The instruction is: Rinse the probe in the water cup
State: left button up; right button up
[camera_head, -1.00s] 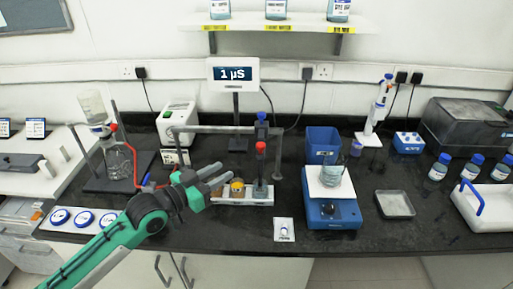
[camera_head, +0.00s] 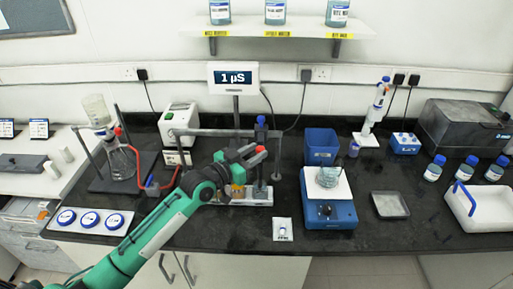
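A red-topped probe (camera_head: 262,149) stands upright in a white holder (camera_head: 258,197) on the dark bench. My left gripper (camera_head: 256,153) is at the probe's red top, its fingers apart on either side of it as far as I can see. Contact is not clear. The gripper and wrist hide most of the probe's shaft and the cups in the holder. A glass beaker (camera_head: 328,176) stands on the blue stirrer. I cannot tell which vessel is the water cup. My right gripper is out of view.
A blue-knobbed stand (camera_head: 261,130) rises just behind the probe. A meter (camera_head: 234,76) reads 1 µS. A flask (camera_head: 122,162) stands left.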

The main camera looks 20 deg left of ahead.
pick_arm(q)
jog(key=shift+w+d, duration=0.3)
jog(key=shift+w, duration=0.15)
grip_shut()
notch_tip(320, 180, up, 6)
jog(key=p, duration=0.4)
jog(key=shift+r, duration=0.3)
grip_release()
